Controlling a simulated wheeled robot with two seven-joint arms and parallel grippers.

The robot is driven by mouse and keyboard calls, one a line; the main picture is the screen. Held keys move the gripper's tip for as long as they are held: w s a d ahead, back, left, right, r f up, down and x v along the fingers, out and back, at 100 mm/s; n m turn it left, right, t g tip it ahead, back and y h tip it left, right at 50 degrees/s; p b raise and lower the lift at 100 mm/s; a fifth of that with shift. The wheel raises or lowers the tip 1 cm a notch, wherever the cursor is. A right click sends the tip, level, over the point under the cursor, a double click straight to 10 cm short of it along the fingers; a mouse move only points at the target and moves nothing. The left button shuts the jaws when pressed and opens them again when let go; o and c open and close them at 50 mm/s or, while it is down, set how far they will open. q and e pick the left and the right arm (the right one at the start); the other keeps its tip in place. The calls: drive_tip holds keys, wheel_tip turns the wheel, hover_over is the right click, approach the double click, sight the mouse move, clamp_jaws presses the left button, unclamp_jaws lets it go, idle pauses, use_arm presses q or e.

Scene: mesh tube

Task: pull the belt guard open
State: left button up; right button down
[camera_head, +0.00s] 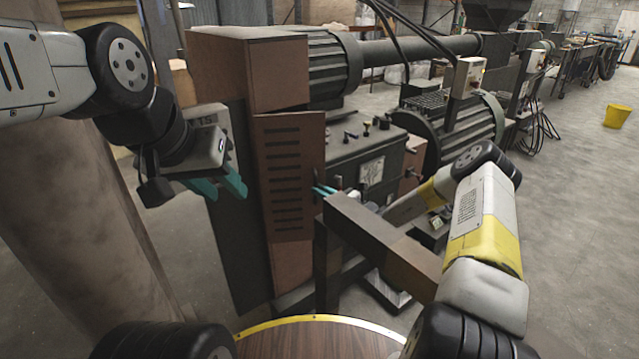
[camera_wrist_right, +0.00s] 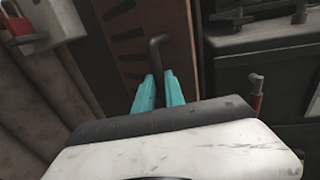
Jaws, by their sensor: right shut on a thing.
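The belt guard (camera_head: 289,170) is an upright brown panel with a column of dark slots, on the front of the tall brown housing in the head view. It shows in the right wrist view as a brown slotted strip (camera_wrist_right: 125,42). A dark bent handle (camera_wrist_right: 157,48) stands out near its right edge. My right gripper (camera_head: 324,189) is at that edge, its teal fingers (camera_wrist_right: 160,90) shut around the handle. My left gripper (camera_head: 220,184) is left of the guard, fingers apart and empty. I cannot tell whether the guard stands slightly ajar.
The brown housing (camera_head: 246,70) rises behind the guard, with a grey motor (camera_head: 330,68) beside it. A dark control box (camera_head: 368,160) stands close right of the guard. A brown beam (camera_head: 380,240) lies in front of the right gripper. The floor at right is clear around a yellow bucket (camera_head: 617,115).

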drive_tip(key=shift+s+a, duration=0.9)
drive_tip(key=c, duration=1.4)
unclamp_jaws()
drive_tip(key=shift+a, duration=0.1)
drive_tip(key=shift+w, duration=0.15)
drive_tip(key=shift+d, duration=0.2)
drive_tip(key=v, duration=0.7)
drive_tip(key=shift+s+d, duration=0.25)
drive_tip(key=shift+d, duration=0.05)
